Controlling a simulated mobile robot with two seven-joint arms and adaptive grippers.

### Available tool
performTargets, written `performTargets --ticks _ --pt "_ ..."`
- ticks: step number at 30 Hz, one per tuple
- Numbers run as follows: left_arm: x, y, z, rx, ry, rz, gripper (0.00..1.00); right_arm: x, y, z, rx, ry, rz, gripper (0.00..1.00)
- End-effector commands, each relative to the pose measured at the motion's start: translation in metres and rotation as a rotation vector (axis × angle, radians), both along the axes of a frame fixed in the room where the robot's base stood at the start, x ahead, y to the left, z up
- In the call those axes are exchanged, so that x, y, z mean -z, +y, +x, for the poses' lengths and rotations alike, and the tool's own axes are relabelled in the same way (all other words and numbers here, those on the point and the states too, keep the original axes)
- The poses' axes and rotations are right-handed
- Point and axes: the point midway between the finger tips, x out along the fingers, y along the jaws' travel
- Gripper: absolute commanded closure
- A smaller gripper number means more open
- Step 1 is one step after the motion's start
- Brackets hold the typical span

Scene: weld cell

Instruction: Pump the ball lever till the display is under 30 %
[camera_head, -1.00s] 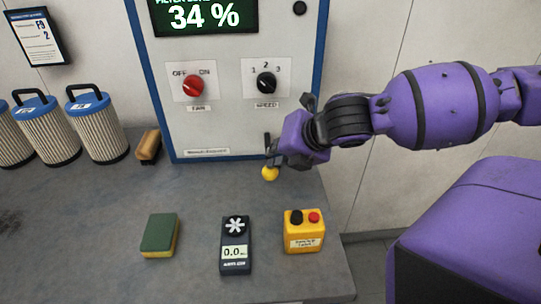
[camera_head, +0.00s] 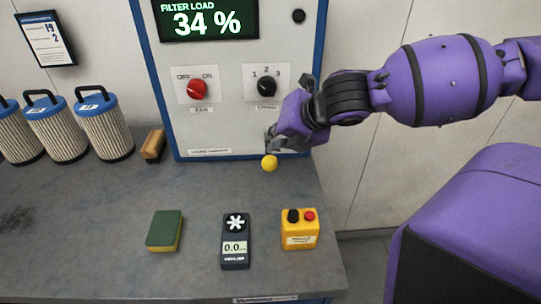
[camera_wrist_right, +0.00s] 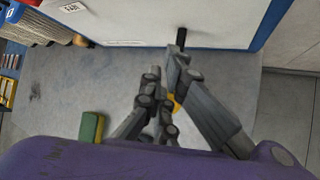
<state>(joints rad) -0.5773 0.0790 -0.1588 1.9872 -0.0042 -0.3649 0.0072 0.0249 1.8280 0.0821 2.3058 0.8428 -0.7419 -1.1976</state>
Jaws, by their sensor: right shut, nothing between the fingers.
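The yellow ball (camera_head: 269,163) of the lever hangs at the lower right of the control panel (camera_head: 230,130), in front of its bottom edge. My right gripper (camera_head: 271,142) is shut and empty, its fingertips just above the ball in the head view; I cannot tell whether they touch it. In the right wrist view the ball (camera_wrist_right: 175,104) is mostly hidden behind the fingers (camera_wrist_right: 172,128). The lever's rod is hidden in the head view. The display (camera_head: 208,18) reads FILTER LOAD 34 %. My left gripper is not in view.
A red fan knob (camera_head: 197,89) and black speed knob (camera_head: 266,85) are on the panel. A sponge (camera_head: 164,229), a handheld meter (camera_head: 235,248) and a yellow button box (camera_head: 299,229) lie on the bench (camera_head: 110,225). Several filters (camera_head: 105,128) and a brush (camera_head: 153,145) stand left.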

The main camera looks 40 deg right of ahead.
Motion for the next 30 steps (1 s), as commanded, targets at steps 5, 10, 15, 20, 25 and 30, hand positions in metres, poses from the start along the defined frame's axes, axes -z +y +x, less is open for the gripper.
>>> performTargets --ticks 5,10,15,20,25,30 --pt "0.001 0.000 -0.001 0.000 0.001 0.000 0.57 0.001 0.000 0.000 0.000 0.001 0.000 1.00" --pt "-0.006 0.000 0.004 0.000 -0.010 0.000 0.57 -0.010 0.000 0.000 0.000 -0.002 -0.001 1.00" --pt "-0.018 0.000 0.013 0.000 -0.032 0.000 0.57 -0.030 0.000 0.000 0.000 -0.006 -0.002 1.00" --pt "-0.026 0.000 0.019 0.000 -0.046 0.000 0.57 -0.044 0.000 0.000 0.000 -0.003 -0.002 1.00" --pt "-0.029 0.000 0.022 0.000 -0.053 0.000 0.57 -0.050 0.000 0.000 0.000 0.000 0.000 1.00" --pt "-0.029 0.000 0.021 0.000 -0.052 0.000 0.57 -0.049 0.000 0.000 0.001 0.001 0.001 1.00"
